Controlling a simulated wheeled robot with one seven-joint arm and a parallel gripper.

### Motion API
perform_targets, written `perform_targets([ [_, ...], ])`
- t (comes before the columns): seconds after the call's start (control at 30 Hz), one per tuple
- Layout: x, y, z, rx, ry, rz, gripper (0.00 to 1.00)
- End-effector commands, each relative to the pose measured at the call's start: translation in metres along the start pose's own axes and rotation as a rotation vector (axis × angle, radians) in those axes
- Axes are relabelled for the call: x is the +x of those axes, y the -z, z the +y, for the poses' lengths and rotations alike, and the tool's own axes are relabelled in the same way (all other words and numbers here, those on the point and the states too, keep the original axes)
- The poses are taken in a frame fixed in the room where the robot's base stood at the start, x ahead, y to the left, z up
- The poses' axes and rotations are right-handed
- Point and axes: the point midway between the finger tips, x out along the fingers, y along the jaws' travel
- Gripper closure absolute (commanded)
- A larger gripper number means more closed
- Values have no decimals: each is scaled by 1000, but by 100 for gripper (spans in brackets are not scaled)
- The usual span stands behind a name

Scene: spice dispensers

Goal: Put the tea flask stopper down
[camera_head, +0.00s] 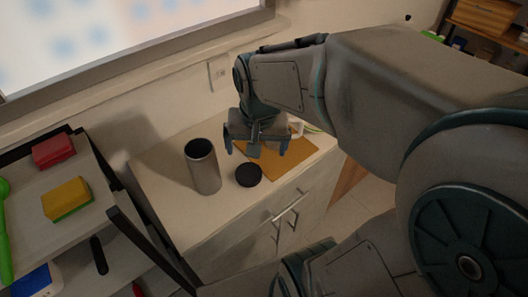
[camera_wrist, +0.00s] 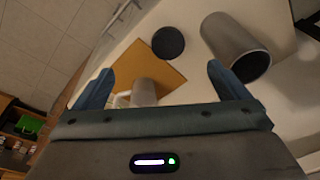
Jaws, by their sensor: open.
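The tea flask stopper (camera_head: 248,175) is a round black disc lying on the counter, just right of the flask and by the edge of the cutting board. It also shows in the wrist view (camera_wrist: 168,42). The tea flask (camera_head: 203,167) is a grey open-topped cylinder standing upright; in the wrist view (camera_wrist: 236,47) it is right of the stopper. My gripper (camera_head: 257,150) is above the counter near the cutting board, apart from the stopper. In the wrist view its fingers (camera_wrist: 160,82) are spread, with nothing between their tips.
A shelf rack at the left holds a red sponge (camera_head: 53,151) and a yellow-green sponge (camera_head: 66,199). A wall with an outlet (camera_head: 219,74) stands behind.

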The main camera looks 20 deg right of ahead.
Motion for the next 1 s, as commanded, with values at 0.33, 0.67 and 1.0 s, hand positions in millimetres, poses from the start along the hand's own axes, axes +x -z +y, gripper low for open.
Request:
perform_targets([
  [0.33, -30, -49, 20, -336, 28, 112, 5],
  [0.67, -31, -53, 22, -370, 28, 120, 5],
  [1.0, -31, -53, 22, -368, 28, 120, 50],
])
